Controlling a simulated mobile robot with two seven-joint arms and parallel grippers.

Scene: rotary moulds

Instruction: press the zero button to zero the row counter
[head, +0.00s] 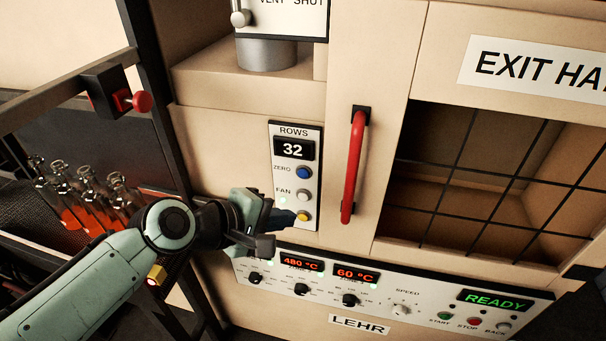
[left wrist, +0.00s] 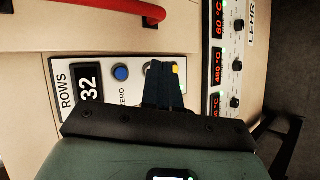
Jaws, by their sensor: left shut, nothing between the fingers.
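The row counter panel (head: 312,140) is a pale upright plate headed ROWS. Its display (head: 294,149) reads 32. The blue zero button (head: 303,173) sits below the display, beside the word ZERO; it also shows in the left wrist view (left wrist: 121,73), uncovered. Lower down are a white button (head: 305,195) by the word FAN and a yellow button (head: 303,216). My left gripper (head: 296,217) is shut and empty, its fingertips at the lower part of the panel near the yellow button, below the zero button. In the left wrist view its fingers (left wrist: 163,85) partly cover the lower buttons. Contact cannot be told.
A red vertical handle (head: 353,165) stands right of the panel. Below is the lehr control panel (head: 400,290) with knobs and a READY display. A red emergency-style knob (head: 141,101) and several bottles (head: 85,190) are at the left. A barred opening (head: 490,180) is at the right.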

